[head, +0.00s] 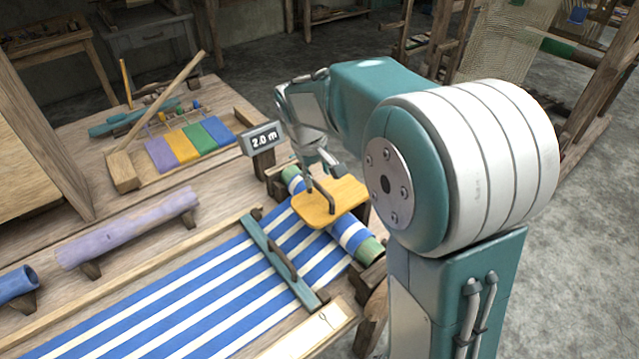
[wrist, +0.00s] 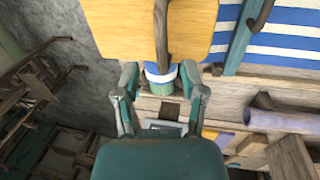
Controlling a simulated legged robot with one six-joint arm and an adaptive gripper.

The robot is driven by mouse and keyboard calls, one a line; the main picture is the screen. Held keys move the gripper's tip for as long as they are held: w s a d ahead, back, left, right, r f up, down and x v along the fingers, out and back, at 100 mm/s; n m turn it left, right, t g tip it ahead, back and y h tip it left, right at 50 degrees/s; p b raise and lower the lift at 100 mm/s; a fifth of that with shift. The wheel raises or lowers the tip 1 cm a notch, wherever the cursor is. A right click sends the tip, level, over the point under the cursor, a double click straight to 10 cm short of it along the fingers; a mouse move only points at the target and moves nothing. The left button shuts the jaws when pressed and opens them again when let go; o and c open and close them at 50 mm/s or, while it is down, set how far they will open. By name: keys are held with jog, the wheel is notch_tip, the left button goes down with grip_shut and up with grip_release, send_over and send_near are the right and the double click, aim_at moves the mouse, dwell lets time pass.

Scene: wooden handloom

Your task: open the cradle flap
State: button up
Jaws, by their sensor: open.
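The cradle flap (head: 348,197) is a yellow-tan wooden plate with a dark curved handle (head: 323,200). It lies over the striped cloth roll (head: 354,235) at the loom's right end. In the wrist view the flap (wrist: 110,28) fills the top, and the handle (wrist: 162,35) runs down toward the gap between my fingers. My gripper (wrist: 160,72) is open, with a finger on each side of that gap. In the head view my gripper (head: 316,165) is at the flap's far left side, partly hidden by my arm. I cannot tell whether it touches the handle.
Blue-and-white striped cloth (head: 190,300) runs left under a teal bar (head: 283,262). Wooden frames stand behind.

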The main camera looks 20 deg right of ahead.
aim_at(320, 187)
jog(key=f, duration=0.2)
jog(key=shift+w+d+f, duration=0.1)
jog(key=shift+d+f, duration=0.15)
jog(key=shift+f, duration=0.1)
jog(key=shift+a+f, duration=0.1)
jog(key=shift+f, duration=0.45)
grip_shut()
jog(key=shift+r, duration=0.1)
jog(key=shift+w, duration=0.1)
